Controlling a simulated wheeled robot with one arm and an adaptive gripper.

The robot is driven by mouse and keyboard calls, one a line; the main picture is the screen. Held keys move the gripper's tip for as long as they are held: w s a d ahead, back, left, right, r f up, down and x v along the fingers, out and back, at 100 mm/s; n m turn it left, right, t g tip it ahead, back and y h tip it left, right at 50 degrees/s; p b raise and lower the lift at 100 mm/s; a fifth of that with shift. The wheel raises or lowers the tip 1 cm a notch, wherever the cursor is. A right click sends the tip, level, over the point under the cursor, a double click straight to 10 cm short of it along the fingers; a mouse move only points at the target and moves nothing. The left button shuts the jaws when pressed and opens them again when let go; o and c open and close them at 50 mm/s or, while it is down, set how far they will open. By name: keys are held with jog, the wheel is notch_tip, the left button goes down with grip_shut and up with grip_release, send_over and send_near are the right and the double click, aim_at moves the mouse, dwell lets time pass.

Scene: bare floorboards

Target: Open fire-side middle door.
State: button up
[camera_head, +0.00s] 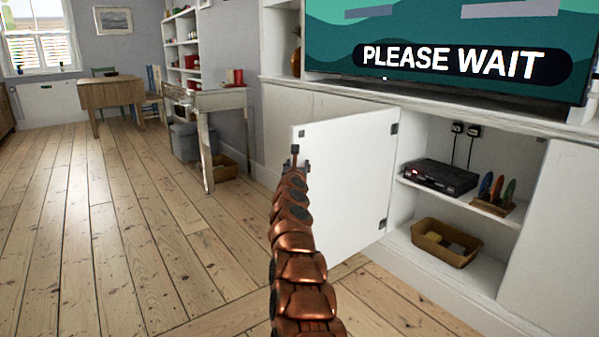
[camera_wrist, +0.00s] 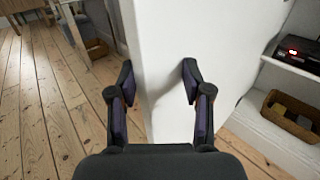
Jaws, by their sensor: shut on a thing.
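The white cabinet door (camera_head: 350,180) stands swung out from the low cabinet under the screen, with its hinges on its right side. Its free edge is on the left, where my gripper (camera_head: 295,162) is. The open compartment shows a black box (camera_head: 439,177) and a rack of coloured pieces (camera_head: 492,195) on the shelf, and a wicker basket (camera_head: 446,243) below. The fingertips are tiny in the head view.
A closed white door panel (camera_head: 555,240) is to the right of the opening. A screen (camera_head: 450,45) reading "PLEASE WAIT" stands on the cabinet. A side table (camera_head: 218,100) and a wooden table (camera_head: 112,92) are at the back left. The floorboards (camera_head: 100,230) at left are clear.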

jog(key=shift+s+d+r, duration=0.15)
jog(key=shift+s+d, duration=0.3)
jog(key=shift+s, duration=2.05)
